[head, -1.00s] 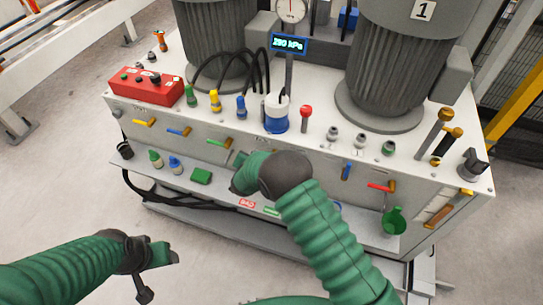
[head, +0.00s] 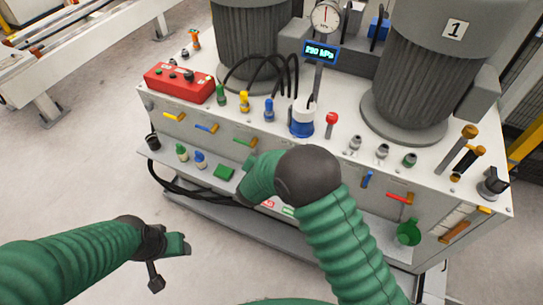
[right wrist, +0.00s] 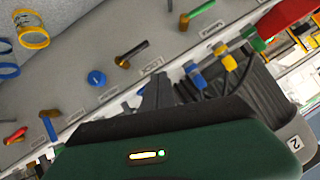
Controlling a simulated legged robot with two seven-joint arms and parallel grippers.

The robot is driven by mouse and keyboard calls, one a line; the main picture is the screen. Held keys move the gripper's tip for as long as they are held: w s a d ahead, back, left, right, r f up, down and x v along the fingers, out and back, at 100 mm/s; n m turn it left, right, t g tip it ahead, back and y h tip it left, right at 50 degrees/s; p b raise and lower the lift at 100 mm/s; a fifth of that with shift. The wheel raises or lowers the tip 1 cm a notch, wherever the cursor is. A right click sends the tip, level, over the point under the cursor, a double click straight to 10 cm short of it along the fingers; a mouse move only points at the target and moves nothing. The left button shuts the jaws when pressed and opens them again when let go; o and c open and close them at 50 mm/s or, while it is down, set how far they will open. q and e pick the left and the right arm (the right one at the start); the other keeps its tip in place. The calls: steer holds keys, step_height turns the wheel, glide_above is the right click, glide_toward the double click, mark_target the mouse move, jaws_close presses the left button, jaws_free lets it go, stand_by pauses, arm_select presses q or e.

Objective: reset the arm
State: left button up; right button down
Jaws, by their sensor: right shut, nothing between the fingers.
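In the head view my right arm (head: 345,240) rises from the bottom and bends at a dark joint in front of the gantry's front panel. Its forearm points left and away, and its gripper is hidden there. In the right wrist view the dark fingers of my right gripper (right wrist: 155,90) are shut and empty, in front of the grey panel with its levers. My left gripper (head: 180,244) is at the lower left of the head view, above the bare floor and apart from the gantry. Its jaw opening is too small to make out.
The floor (head: 70,180) at left is clear.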

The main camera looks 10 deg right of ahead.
steer(key=s+d+r+n+g+y+p, duration=0.25)
steer(key=s+d+r+n+y, duration=0.2)
steer(key=s+r, duration=0.35)
arm_select(q)
step_height(320, 180, up, 2)
steer(key=shift+w+a+r, duration=0.1)
steer(key=shift+a, duration=0.05)
arm_select(e)
steer(key=s+d+n+g, duration=0.2)
steer(key=s+d+g, duration=0.1)
steer(key=s, duration=0.7)
steer(key=s+d+n+g, duration=0.2)
steer(key=s+d+g, duration=0.1)
steer(key=s, duration=0.8)
arm_select(q)
steer(key=shift+d, duration=0.2)
arm_select(e)
steer(key=shift+s+d+f+n, duration=0.1)
steer(key=shift+d+n, duration=0.1)
steer(key=shift+n, duration=0.05)
arm_select(q)
steer(key=shift+a, duration=0.1)
arm_select(e)
steer(key=shift+a, duration=0.1)
